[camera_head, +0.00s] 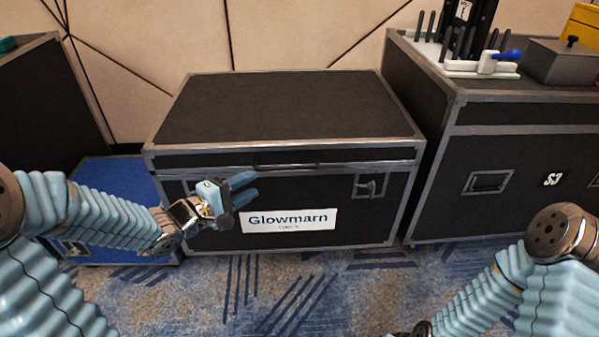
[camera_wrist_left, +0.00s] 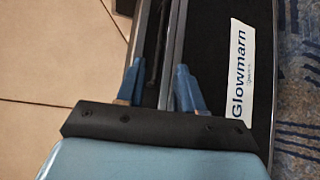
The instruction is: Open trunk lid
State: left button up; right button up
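The black trunk (camera_head: 200,200) with metal edging and a white "Glowmarn" label (camera_head: 289,220) stands ahead of me. Its dark lid (camera_head: 290,105) lies flat and closed. A dark handle bar (camera_head: 289,161) runs along the lid's front edge; it also shows in the left wrist view (camera_wrist_left: 158,45). My left gripper (camera_head: 251,187) is in front of the trunk's front face, just below the lid edge. In the left wrist view its blue fingers (camera_wrist_left: 158,84) are apart with nothing held between them. My right arm comes in at lower right; its gripper is out of view.
A blue case (camera_head: 115,180) stands left of the trunk, with a dark case (camera_head: 40,95) behind it. A taller black case (camera_head: 520,165) stands close on the right, carrying tools and a grey box (camera_head: 562,62). The patterned carpet (camera_head: 310,290) in front is clear.

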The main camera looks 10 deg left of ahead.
aim_at(285, 168)
pick_arm(q)
jog(key=b+x, duration=0.3)
jog(key=x, duration=0.9)
jog(key=shift+w+d+f, duration=0.15)
jog(key=shift+w, duration=0.15)
grip_shut()
